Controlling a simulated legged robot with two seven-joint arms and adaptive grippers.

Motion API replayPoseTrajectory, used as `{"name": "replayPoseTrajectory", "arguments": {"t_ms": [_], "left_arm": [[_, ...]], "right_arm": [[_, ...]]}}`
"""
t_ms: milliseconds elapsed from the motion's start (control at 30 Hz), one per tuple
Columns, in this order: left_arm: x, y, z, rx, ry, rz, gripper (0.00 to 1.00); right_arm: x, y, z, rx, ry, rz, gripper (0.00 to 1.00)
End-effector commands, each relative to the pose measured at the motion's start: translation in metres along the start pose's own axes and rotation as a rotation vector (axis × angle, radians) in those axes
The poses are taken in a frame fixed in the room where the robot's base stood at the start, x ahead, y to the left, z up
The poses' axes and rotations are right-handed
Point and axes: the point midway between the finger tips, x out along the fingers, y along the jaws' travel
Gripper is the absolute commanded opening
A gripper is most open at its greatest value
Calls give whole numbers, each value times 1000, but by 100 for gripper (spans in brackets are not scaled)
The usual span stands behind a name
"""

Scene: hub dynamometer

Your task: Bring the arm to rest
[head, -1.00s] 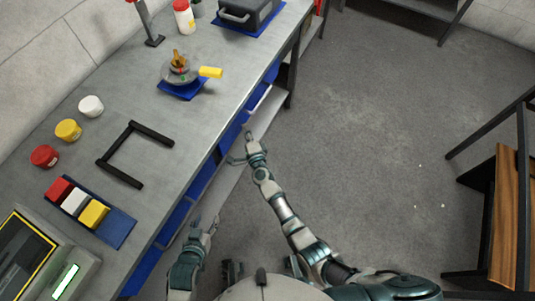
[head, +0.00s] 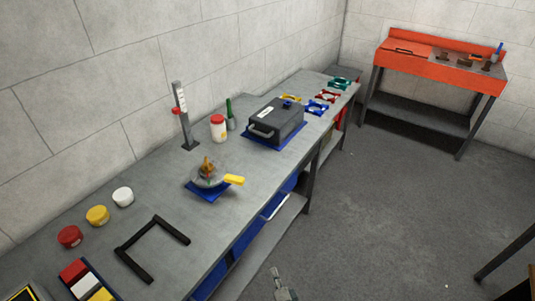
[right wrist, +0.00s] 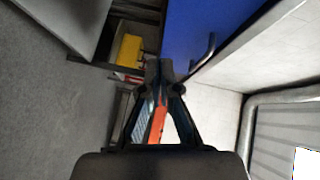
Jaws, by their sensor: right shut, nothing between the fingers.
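My right gripper (head: 276,273) shows at the bottom edge of the head view, over the grey floor beside the bench front. In the right wrist view its fingers (right wrist: 159,72) meet at the tips, shut with nothing between them. A round hub device (head: 208,172) with a yellow handle (head: 234,179) stands on a blue mat (head: 208,194) on the bench, well apart from my right gripper. My left gripper is out of view.
The grey bench (head: 165,213) holds a black frame (head: 134,264), several coloured jars, a dark case (head: 276,122) and a red-capped bottle (head: 218,128). An orange workbench (head: 440,67) stands at the back right. The floor (head: 400,200) between is open.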

Motion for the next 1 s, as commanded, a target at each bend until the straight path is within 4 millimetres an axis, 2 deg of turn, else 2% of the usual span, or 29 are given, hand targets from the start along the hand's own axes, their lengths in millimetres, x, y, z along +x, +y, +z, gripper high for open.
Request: {"name": "replayPoseTrajectory", "arguments": {"t_ms": [67, 133, 200, 267, 300, 400, 500, 600, 733, 1000], "left_arm": [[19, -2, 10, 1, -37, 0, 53], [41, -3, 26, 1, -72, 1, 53], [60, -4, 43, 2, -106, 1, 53], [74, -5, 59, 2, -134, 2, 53], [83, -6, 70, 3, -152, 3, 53], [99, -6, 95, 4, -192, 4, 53], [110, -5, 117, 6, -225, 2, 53], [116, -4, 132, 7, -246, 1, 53], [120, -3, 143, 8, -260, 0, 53], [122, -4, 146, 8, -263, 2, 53]], "right_arm": [[-34, 34, 13, -188, -119, 112, 0], [-71, 75, 26, -362, -246, 230, 0], [-113, 117, 32, -518, -374, 348, 0], [-153, 150, 34, -636, -482, 449, 0], [-180, 170, 33, -705, -553, 515, 0], [-246, 210, 23, -856, -718, 666, 0], [-303, 237, 9, -961, -853, 788, 0], [-343, 252, -3, -1030, -947, 872, 0], [-368, 262, -12, -1068, -1007, 926, 0], [-372, 263, -12, -1077, -1016, 936, 0]]}}
